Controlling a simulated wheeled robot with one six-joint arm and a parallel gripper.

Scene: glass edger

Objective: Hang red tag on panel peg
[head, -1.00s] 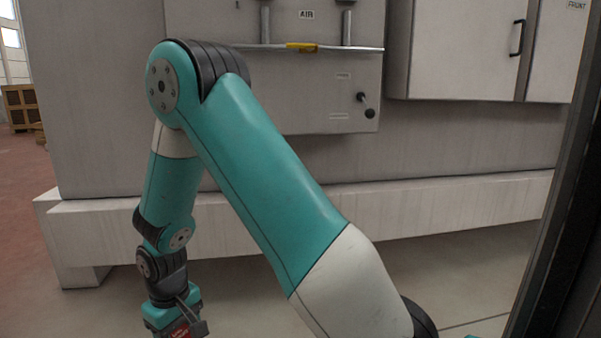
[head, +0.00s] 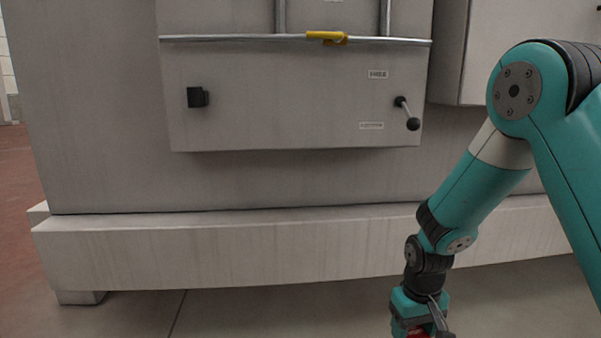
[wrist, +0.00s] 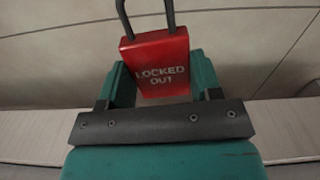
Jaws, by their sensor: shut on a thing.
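The red tag (wrist: 160,55) is a padlock-shaped block with a dark shackle and the words LOCKED OUT. My gripper (wrist: 162,78) is shut on it, a green finger at each side, with the shackle pointing up in the wrist view. In the head view my gripper (head: 418,318) hangs low at the bottom edge, and only a bit of red shows there. The grey panel (head: 280,105) carries a dark square block (head: 197,97) at left and a black ball-ended lever (head: 407,112) at right. I cannot tell which is the peg. My gripper is below and apart from both.
A metal rail (head: 230,38) with a yellow handle (head: 327,37) runs along the panel's upper part. A pale plinth (head: 240,250) juts out below it. A cabinet (head: 510,50) projects at the upper right. The floor (head: 270,315) in front is clear.

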